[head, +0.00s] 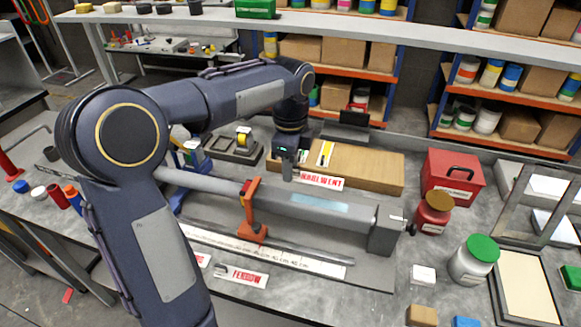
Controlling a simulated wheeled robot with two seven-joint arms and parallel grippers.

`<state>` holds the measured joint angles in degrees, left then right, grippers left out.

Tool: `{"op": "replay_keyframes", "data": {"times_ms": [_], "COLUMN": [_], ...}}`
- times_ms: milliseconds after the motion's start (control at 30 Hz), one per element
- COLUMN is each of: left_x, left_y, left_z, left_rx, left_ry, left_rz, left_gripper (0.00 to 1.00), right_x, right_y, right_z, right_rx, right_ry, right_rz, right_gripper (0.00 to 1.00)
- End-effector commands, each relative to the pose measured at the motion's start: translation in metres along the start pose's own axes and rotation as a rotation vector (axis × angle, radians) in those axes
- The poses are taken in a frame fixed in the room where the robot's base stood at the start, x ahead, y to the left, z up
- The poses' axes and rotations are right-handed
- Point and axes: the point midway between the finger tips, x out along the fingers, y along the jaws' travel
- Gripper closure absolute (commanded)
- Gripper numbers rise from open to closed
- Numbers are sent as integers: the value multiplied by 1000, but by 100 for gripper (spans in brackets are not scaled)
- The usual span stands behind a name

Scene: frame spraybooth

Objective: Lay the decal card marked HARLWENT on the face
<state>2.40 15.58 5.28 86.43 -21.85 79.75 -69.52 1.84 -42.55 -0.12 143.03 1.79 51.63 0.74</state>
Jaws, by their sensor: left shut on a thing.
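The decal card marked HARLWENT (321,181), white with red lettering, is at the fingertips of my left gripper (289,174). The gripper is shut on the card's left end. The card is just behind and above a grey frame tube (260,194) lying across the bench. A pale blue face patch (319,203) shows on the tube, in front of and below the card; whether they touch I cannot tell. Another red-lettered card (243,276) lies on the bench in front, with a partly hidden one (203,260) to its left. My right gripper is not in view.
An orange clamp (251,212) stands over the tube left of the patch. A steel ruler (270,248) lies in front. A wooden block (375,170) is behind the card. A red box (452,176), a red jar (433,214) and a green-lidded jar (473,260) stand on the right.

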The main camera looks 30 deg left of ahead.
Motion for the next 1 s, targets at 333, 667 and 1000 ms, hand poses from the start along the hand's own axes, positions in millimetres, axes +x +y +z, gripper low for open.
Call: {"op": "replay_keyframes", "data": {"times_ms": [333,667,1000], "left_x": [36,56,57], "left_y": [0,1,0], "left_z": [0,0,0], "left_rx": [1,1,1], "left_ry": [0,0,0], "left_rz": [-1,1,0], "left_gripper": [90,90,90], "right_x": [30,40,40], "right_y": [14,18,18], "right_z": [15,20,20], "right_rx": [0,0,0], "right_ry": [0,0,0], "right_rz": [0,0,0], "right_gripper": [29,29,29]}}
